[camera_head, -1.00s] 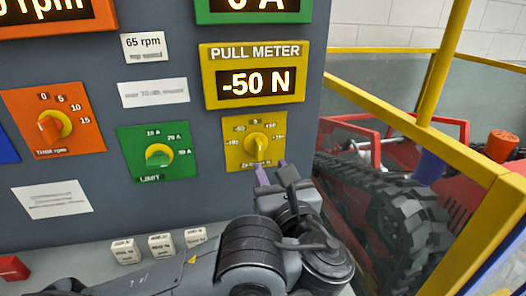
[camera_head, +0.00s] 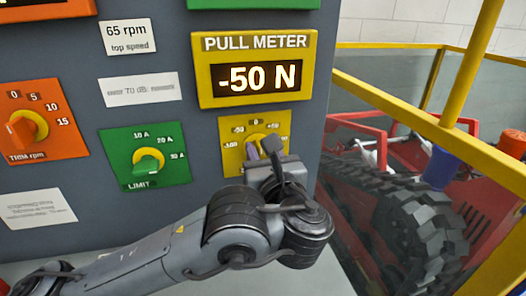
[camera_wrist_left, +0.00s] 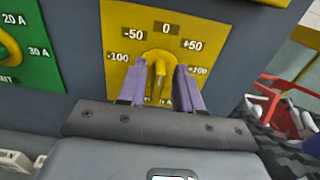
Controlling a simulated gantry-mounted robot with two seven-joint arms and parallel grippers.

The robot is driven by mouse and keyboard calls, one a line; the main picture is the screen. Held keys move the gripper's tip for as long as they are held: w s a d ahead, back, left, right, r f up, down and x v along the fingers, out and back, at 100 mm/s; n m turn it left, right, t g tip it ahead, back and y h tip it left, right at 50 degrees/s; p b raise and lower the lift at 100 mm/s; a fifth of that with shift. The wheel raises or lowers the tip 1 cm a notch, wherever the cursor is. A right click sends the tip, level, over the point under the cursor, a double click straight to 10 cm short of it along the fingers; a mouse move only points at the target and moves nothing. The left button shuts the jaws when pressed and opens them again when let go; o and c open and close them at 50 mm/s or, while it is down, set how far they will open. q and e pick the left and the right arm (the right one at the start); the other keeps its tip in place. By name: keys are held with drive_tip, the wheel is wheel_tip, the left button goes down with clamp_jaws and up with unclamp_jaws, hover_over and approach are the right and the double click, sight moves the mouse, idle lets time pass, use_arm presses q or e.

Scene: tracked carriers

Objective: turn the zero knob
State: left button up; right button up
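The zero knob (camera_head: 258,139) is yellow, on a yellow plate (camera_head: 230,155) marked from -100 to +100, below the pull meter (camera_head: 257,78), which reads -50 N. In the left wrist view the knob (camera_wrist_left: 159,72) shows whole, with its raised grip roughly upright below the 0. My left gripper (camera_head: 262,148) is in front of the plate and hides its lower part. In the left wrist view its two purple fingers (camera_wrist_left: 160,80) are apart, one on each side of the knob, with gaps to the grip. I cannot tell how far they reach around it. My right gripper is not in view.
A green LIMIT plate with a knob (camera_head: 148,161) and an orange TRIM plate with a knob (camera_head: 27,127) sit to the left. To the right are a yellow rail (camera_head: 425,130) and a black tracked carrier (camera_head: 415,215).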

use_arm(q)
clamp_jaws()
drive_tip(key=m+p, duration=0.2)
drive_tip(key=p, duration=0.1)
drive_tip(key=m+p, duration=0.3)
drive_tip(key=p, duration=0.1)
drive_tip(key=d+m+p, duration=0.1)
drive_tip(key=m+p, duration=0.2)
drive_tip(key=p, duration=0.1)
drive_tip(key=shift+w+f, duration=0.15)
idle(0.5)
drive_tip(key=shift+o, duration=0.7)
unclamp_jaws()
